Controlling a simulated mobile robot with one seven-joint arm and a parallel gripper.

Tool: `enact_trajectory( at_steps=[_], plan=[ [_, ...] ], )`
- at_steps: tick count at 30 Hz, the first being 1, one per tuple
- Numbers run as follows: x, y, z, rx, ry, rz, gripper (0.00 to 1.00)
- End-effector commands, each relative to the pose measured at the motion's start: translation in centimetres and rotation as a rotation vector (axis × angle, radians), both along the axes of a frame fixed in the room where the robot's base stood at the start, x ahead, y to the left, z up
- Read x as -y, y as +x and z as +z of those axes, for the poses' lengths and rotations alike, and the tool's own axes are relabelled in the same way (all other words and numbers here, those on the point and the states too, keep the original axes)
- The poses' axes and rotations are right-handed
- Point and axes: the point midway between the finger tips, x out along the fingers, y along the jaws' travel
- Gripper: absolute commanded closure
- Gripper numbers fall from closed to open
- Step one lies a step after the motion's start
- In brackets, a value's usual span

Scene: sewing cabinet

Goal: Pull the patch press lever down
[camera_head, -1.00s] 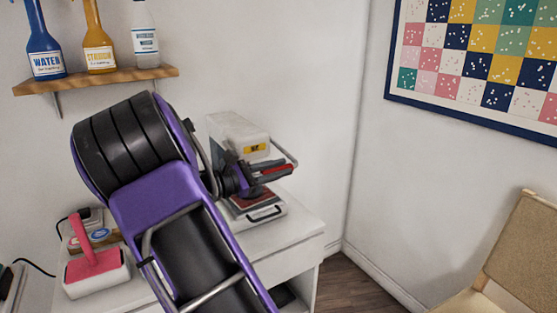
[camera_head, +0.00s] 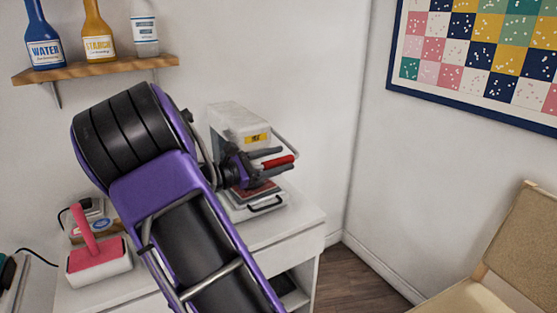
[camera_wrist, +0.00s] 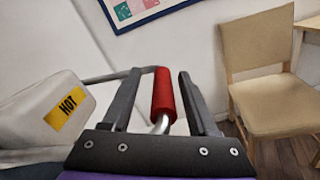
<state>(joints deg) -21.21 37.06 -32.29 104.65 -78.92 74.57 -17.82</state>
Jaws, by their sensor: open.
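The patch press (camera_head: 238,122) is a pale machine with a yellow HOT label, standing on the white cabinet. Its lever is a silver bar with a red grip (camera_head: 281,161), out at the press's right side. My gripper (camera_head: 278,160) is at this grip, with one dark finger above and one below it in the head view. In the wrist view, the red grip (camera_wrist: 163,95) stands between the two open fingers of my gripper (camera_wrist: 160,76). The HOT-labelled housing (camera_wrist: 45,115) is at the left. My arm hides part of the press's left side.
The white cabinet top (camera_head: 275,232) carries a pink-handled tool (camera_head: 95,250) at the left. A wooden shelf (camera_head: 100,72) with bottles hangs above. A chair (camera_head: 505,250) stands at the right. A framed quilt (camera_head: 480,60) hangs on the right wall.

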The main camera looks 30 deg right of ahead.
Motion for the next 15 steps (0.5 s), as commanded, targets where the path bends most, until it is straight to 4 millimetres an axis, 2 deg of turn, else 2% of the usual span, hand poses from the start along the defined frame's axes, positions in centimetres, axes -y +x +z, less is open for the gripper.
enact_trajectory(
  at_steps=[8, 11, 15],
  plan=[
    [-0.3, -0.1, -0.2, -0.004, 0.003, -0.001, 0.41],
    [-1.4, 0.1, -0.2, -0.004, 0.004, 0.002, 0.41],
    [-4.3, 0.3, -0.1, -0.004, 0.003, 0.005, 0.41]
  ],
)
